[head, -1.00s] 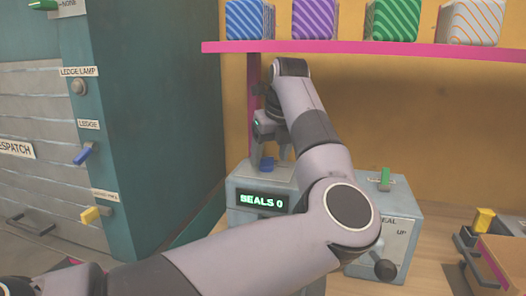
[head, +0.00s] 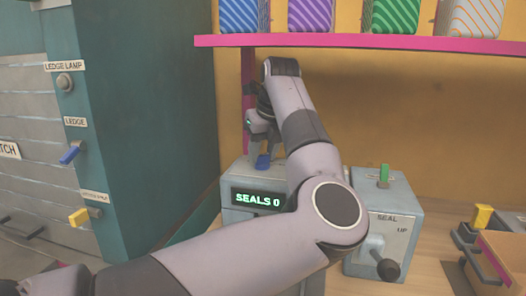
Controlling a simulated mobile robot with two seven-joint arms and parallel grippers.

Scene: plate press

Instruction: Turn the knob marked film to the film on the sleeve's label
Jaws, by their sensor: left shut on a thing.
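My left gripper (head: 262,148) reaches down onto the top of the grey press (head: 238,181), behind its display. It is shut on a small blue handle (head: 262,162), which shows under the fingers. I cannot read a label by this handle, so I cannot tell whether it is the knob marked film. The green display (head: 257,199) reads "SEALS 0". My left arm hides the middle of the press. No sleeve label can be read in this view. My right gripper is not in view.
A pink shelf (head: 350,41) with several striped blocks runs above the press. A green lever (head: 384,174) and a dark knob (head: 388,269) under "SEAL" and "UP" are at the right. A teal cabinet (head: 150,130) stands left. A yellow-handled piece (head: 483,217) is far right.

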